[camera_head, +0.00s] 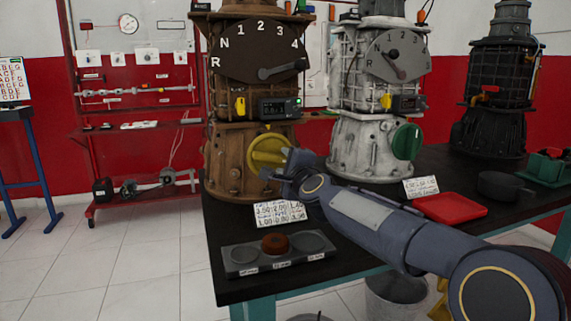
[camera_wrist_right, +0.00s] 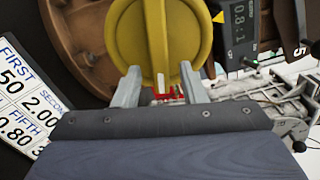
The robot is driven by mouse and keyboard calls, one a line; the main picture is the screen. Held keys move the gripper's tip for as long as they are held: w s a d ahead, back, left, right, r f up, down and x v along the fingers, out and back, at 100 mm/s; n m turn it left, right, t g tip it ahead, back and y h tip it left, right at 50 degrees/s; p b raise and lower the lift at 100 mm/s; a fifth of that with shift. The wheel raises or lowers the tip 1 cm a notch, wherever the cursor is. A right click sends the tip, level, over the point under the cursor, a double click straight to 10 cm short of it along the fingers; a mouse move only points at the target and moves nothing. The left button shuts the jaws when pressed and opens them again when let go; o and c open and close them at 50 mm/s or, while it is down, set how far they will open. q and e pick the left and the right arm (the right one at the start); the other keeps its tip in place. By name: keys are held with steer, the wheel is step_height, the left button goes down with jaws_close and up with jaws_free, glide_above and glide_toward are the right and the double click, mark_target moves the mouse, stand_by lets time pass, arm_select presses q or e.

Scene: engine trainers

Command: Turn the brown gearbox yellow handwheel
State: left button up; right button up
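The brown gearbox (camera_head: 225,165) stands upright on the black table. Its yellow handwheel (camera_head: 263,149) is low on its front, below a dial whose pointer (camera_head: 283,70) points right, just below the 4. My right gripper (camera_head: 282,163) is at the handwheel and hides its lower right part. In the wrist view the handwheel (camera_wrist_right: 190,35) fills the top middle. Its raised grip bar (camera_wrist_right: 156,45) runs toward the space between the fingers of my right gripper (camera_wrist_right: 161,85). The fingers are apart, with gaps beside the bar. My left gripper is out of view.
A digital display (camera_head: 278,107) and a yellow knob (camera_head: 240,106) sit above the handwheel. A ratio card (camera_head: 280,213) and a grey tray (camera_head: 277,256) are in front. A white gearbox with a green handwheel (camera_head: 406,142) and a red tray (camera_head: 449,207) are to the right.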

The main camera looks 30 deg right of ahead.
steer(key=v, duration=0.7)
steer(key=shift+s+a, duration=0.15)
steer(key=shift+s, duration=0.25)
stand_by(0.3)
